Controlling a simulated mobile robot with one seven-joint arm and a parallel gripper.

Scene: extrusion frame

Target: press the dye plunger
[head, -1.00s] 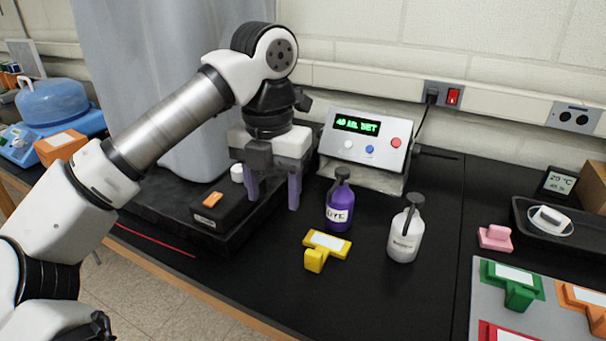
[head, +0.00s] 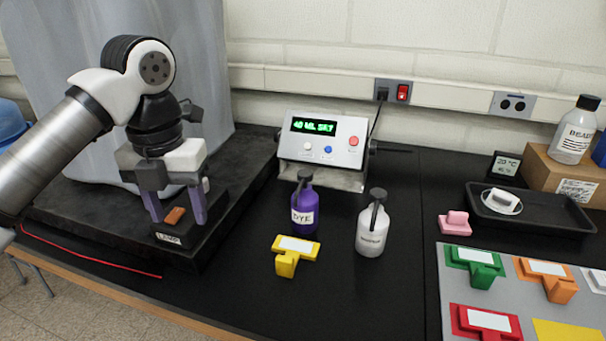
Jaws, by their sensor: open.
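The dye bottle (head: 304,212) is purple with a white DYE label and a dark pump plunger (head: 304,180) on top. It stands upright on the black bench, in front of the control box. My gripper (head: 178,212) points down with two purple fingers apart and nothing between them that I can see held. It is left of the dye bottle, over the black lamp box with an orange switch (head: 175,215). Whether the fingers touch that box I cannot tell.
A white pump bottle (head: 371,232) stands right of the dye bottle. A yellow tagged block (head: 294,254) lies in front. The control box (head: 322,139) with a green display is behind. A board of coloured blocks (head: 428,285) and a black tray (head: 556,224) are at right.

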